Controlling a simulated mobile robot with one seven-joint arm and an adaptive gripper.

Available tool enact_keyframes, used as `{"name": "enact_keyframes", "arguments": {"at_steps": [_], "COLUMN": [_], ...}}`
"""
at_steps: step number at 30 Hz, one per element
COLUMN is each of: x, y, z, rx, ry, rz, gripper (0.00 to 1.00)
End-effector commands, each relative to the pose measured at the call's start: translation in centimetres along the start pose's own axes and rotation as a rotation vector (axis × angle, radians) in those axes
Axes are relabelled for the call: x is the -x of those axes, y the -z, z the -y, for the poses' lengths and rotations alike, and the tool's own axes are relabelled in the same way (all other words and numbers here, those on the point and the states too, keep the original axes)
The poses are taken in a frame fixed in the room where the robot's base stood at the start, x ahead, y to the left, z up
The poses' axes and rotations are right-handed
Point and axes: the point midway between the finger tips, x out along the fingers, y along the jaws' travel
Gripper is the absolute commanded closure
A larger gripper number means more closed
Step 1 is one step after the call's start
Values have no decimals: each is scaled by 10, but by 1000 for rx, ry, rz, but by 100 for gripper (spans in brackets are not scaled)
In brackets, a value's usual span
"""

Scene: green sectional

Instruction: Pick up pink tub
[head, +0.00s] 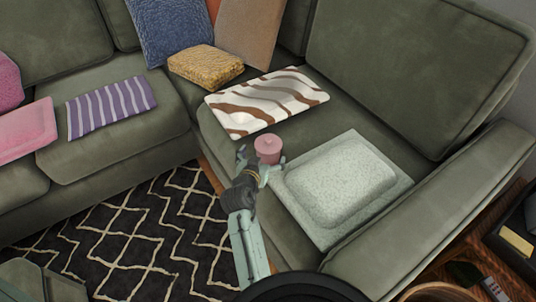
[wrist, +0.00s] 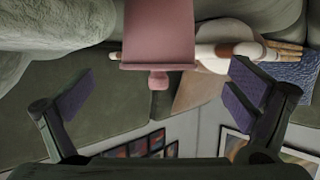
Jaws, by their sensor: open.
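The pink tub (head: 267,149) is a small round container with a knobbed lid. It is on the green sofa seat, between the striped cushion and the pale cushion. In the wrist view the tub (wrist: 158,32) appears upside down at the top centre, its knob pointing down the picture. My gripper (head: 260,162) is open at the tub, one finger to each side in the head view. In the wrist view the spread fingers of my gripper (wrist: 160,95) show left and right, with visible gaps to the tub. The tub's base is hidden in the head view.
A pale textured cushion (head: 340,185) lies close on the right. A brown-and-white striped cushion (head: 267,101) lies behind, with a yellow cushion (head: 205,66) farther back. The sofa armrest (head: 440,210) is at right. A black patterned rug (head: 130,235) covers the floor at left.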

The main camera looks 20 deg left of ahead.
Motion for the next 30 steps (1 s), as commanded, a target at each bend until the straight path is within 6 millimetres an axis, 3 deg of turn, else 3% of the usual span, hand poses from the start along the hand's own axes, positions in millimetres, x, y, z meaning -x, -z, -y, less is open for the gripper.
{"name": "enact_keyframes", "arguments": {"at_steps": [16, 24, 30], "x": [-60, -63, -63], "y": [2, 1, 1], "z": [-2, -1, -1], "rx": [0, -1, -1], "ry": [0, 2, 2], "rz": [0, -1, -1], "gripper": [1, 2, 15]}}
